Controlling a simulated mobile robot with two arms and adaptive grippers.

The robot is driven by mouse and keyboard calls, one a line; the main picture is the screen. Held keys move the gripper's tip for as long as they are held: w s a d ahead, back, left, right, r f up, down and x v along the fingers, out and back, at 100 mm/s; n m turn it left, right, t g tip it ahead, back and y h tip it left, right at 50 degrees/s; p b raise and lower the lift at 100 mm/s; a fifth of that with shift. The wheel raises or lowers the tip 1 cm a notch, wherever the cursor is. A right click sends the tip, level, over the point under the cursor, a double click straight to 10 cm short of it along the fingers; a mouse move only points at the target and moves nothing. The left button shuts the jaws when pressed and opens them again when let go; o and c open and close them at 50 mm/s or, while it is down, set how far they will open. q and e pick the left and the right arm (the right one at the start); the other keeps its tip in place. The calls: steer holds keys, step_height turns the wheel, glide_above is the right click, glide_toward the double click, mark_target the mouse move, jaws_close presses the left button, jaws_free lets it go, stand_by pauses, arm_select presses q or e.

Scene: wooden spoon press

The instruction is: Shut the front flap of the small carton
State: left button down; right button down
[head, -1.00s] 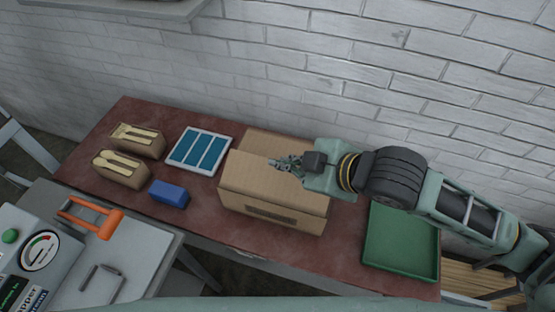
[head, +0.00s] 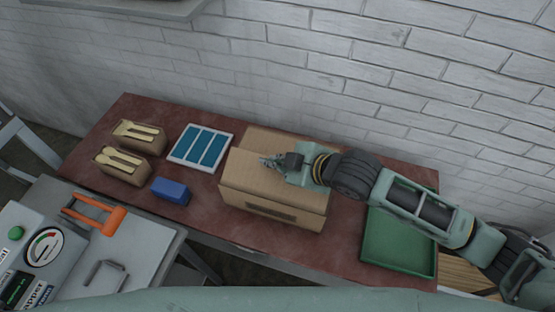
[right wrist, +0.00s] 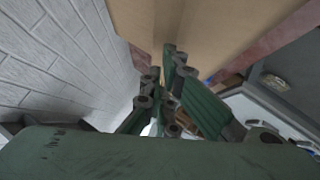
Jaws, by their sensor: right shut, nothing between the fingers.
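The small carton (head: 270,207) is a tan cardboard box with a dark label on its near side, standing in the middle of the red-brown table. Its front flap (head: 248,178) shows as a broad tan panel across the near part of the top. A back flap (head: 262,137) reaches out on the wall side. My right gripper (head: 268,161) is shut and empty, over the top at the far edge of the front panel; I cannot tell if it touches. In the right wrist view its fingers (right wrist: 172,75) are together before tan cardboard (right wrist: 220,25). My left gripper is not in view.
A green tray (head: 367,250) lies at the right under my right arm. At the left are a blue block (head: 170,190), a blue-panelled white tray (head: 181,161) and two small boxes of wooden spoons (head: 118,172) (head: 140,143). A brick wall (head: 330,80) stands behind.

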steer(key=shift+w+d, duration=0.1)
steer(key=shift+w, duration=0.1)
steer(key=shift+w+f+g+p, duration=0.2)
steer(key=shift+g+p, duration=0.1)
steer(key=shift+p, duration=0.15)
steer(key=shift+w, duration=0.1)
steer(key=shift+w+d+f+m+g+p, duration=0.25)
steer(key=shift+w+f+m+g+p, duration=0.25)
steer(key=shift+f+g, duration=0.1)
steer(key=shift+w+f, duration=0.1)
steer(key=shift+f, duration=0.15)
steer(key=shift+w+d+f+b, duration=0.1)
steer(key=shift+w+f+b, duration=0.25)
steer(key=shift+f, duration=0.15)
steer(key=shift+w+d+f+b, duration=0.1)
steer(key=shift+w+f+b, duration=0.15)
steer(key=shift+f, duration=0.2)
